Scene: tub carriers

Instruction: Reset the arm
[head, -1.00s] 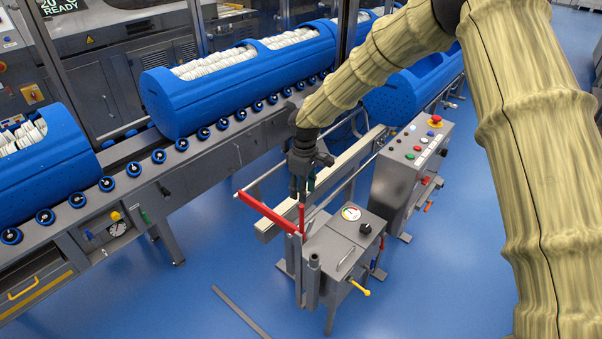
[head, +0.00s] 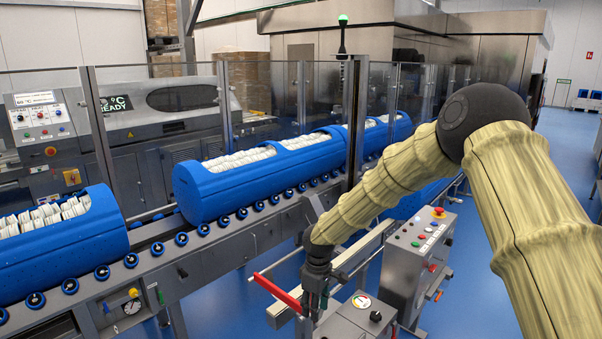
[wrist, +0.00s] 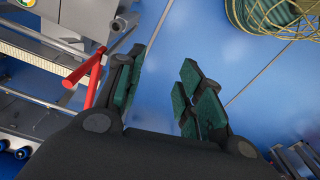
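My gripper (head: 316,300) hangs pointing down at the end of my sleeved arm, beside the red lever (head: 277,293) in the head view. In the wrist view, the two green-padded fingers of my gripper (wrist: 160,88) stand apart. Only blue floor shows between them, so it is open and empty. The red lever (wrist: 86,76) is left of the fingers in the wrist view. I cannot tell how close it is to them.
A grey box with a gauge (head: 361,301) stands right of my gripper, and a control panel (head: 420,250) is further right. Blue tubs (head: 230,195) (head: 70,255) of white items stand on the roller conveyor behind. A green netted bundle (wrist: 270,14) shows at the wrist view's top right.

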